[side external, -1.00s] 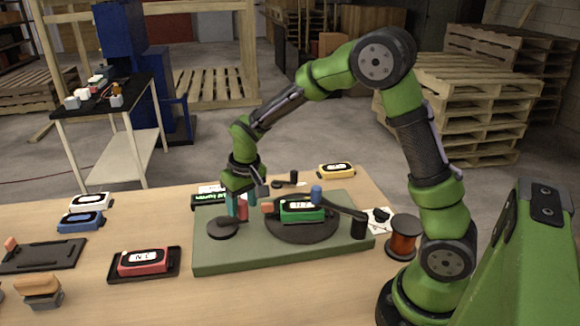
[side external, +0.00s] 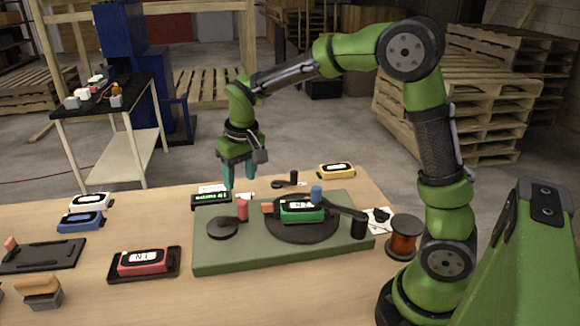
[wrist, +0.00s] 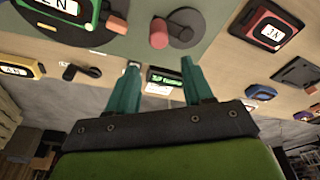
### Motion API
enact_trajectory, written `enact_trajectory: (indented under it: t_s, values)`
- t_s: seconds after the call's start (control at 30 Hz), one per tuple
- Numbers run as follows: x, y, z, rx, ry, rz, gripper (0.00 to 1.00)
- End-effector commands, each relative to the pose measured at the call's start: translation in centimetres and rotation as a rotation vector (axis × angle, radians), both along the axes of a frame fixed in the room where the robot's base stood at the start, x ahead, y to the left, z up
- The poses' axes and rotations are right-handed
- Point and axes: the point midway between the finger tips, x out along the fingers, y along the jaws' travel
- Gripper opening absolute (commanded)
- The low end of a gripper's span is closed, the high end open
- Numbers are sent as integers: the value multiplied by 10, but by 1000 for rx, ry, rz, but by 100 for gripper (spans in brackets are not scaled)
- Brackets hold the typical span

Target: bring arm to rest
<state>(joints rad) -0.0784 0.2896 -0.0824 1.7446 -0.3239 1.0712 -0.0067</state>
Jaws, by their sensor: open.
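My gripper (side external: 239,177) is open and empty, raised above the table behind the green board. Its two teal fingers stand apart in the wrist view (wrist: 158,85), with nothing between them. The green board (side external: 215,262) bears a round dark turntable (side external: 300,234) with a green detector (side external: 302,211) on it. A smaller dark disc (side external: 222,228) with a red upright knob (side external: 242,209) sits at the board's left. A dark box with a green lit display (side external: 211,200) lies behind the board, below my gripper.
A red detector (side external: 144,262) sits in a dark tray at the front left. White (side external: 91,202) and blue (side external: 81,221) detectors lie at the left, a yellow one (side external: 337,170) at the back. A copper-coloured spool (side external: 403,236) stands at the right. The air around my gripper is free.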

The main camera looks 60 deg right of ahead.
Motion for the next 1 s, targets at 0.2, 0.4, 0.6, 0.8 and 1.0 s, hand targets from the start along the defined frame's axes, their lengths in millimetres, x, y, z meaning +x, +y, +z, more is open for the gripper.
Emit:
enact_trajectory:
  t_s: [0.2, 0.4, 0.6, 0.8, 1.0]
  values:
    - [0, 0, 0, 0, 0, 0, 51]
    - [-21, 7, -7, 37, 12, -6, 51]
    - [-81, 22, 25, 130, -75, -28, 51]
    - [-147, 34, 52, 211, -210, -47, 51]
    - [-194, 40, 64, 256, -339, -55, 51]
